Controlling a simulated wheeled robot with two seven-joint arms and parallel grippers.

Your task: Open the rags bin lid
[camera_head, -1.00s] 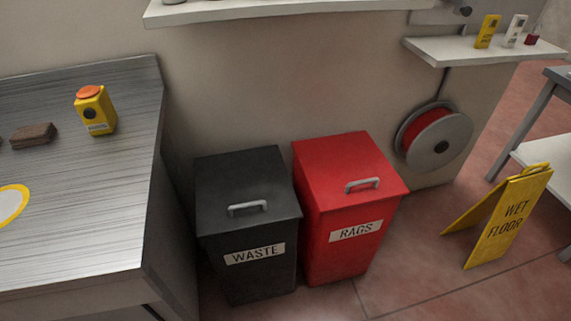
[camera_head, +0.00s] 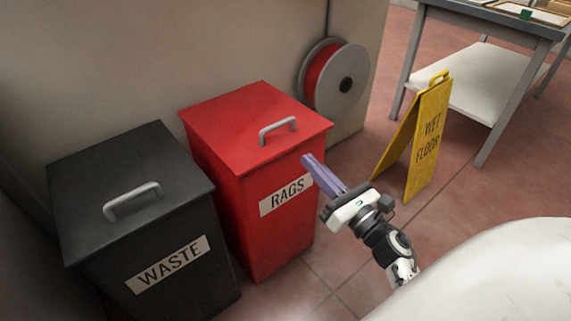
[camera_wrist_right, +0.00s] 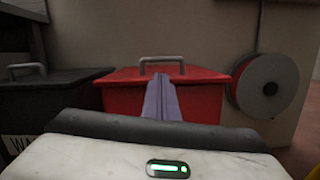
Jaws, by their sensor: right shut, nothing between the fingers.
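The red rags bin (camera_head: 275,225) stands against the wall in the head view, with a white RAGS label on its front. Its flat red lid (camera_head: 235,115) is down and carries a grey bar handle (camera_head: 278,130). My right gripper (camera_head: 307,160) is shut and empty, its purple fingers pointing at the lid's front edge, near the right corner. I cannot tell whether the fingertips touch the bin. In the right wrist view the shut fingers (camera_wrist_right: 161,78) point at the lid (camera_wrist_right: 205,75), below the handle (camera_wrist_right: 160,60). My left gripper is not in view.
The black waste bin (camera_head: 185,275) stands left of the rags bin. A grey-rimmed red reel (camera_head: 345,85) is on the wall behind right. A yellow wet floor sign (camera_head: 430,140) and a grey table (camera_head: 490,20) stand to the right. Open tiled floor (camera_head: 345,255) lies in front.

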